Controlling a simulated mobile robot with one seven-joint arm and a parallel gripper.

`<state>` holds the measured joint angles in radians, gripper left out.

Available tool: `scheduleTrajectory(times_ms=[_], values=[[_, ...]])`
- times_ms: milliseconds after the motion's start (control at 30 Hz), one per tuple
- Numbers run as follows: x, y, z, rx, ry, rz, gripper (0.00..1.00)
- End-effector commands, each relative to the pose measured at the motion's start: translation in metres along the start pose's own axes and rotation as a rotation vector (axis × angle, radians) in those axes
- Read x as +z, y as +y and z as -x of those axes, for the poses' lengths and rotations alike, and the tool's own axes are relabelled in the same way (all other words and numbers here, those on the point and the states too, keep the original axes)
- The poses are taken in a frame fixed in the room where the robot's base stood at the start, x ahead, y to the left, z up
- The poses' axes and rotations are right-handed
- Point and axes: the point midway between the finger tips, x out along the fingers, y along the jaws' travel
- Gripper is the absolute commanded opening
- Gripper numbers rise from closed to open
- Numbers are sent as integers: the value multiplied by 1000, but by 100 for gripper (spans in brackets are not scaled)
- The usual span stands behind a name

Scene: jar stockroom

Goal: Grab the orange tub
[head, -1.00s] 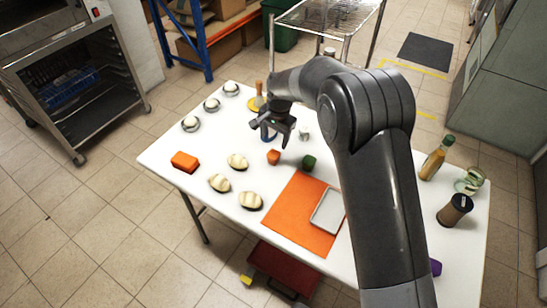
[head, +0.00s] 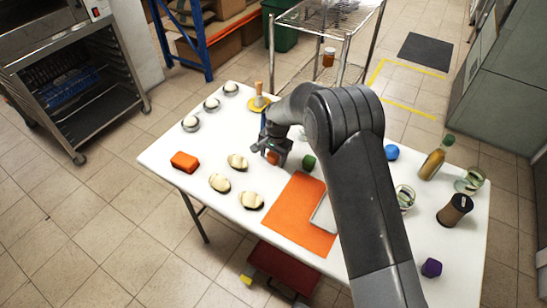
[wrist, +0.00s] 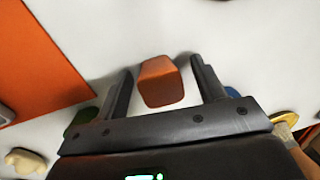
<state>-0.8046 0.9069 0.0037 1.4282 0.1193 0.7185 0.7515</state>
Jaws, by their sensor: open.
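A small orange tub (head: 272,157) with rounded edges stands on the white table, partly hidden by my gripper (head: 274,147) in the head view. In the wrist view the orange tub (wrist: 161,82) is between the two fingers of my gripper (wrist: 161,72), with a gap on each side. My gripper is open and low over the table. A larger red-orange block (head: 184,161) lies apart near the table's left edge.
A green block (head: 308,162) stands close to the right of my gripper. An orange mat (head: 296,215) with a grey tray (head: 324,214) lies nearer. Pale rolls (head: 236,161) sit to the left. A yellow-based wooden-handled item (head: 259,104) stands behind.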

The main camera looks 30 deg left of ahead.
Motion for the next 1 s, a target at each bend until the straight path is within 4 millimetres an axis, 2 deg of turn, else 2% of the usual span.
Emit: scheduleTrajectory(times_ms=[67, 600, 867, 1000], values=[[0, 0, 0, 0, 0, 0, 60], [0, 0, 0, 0, 0, 0, 16], [0, 0, 2, 0, 0, 0, 16], [0, -1, 9, -1, 0, 0, 16]])
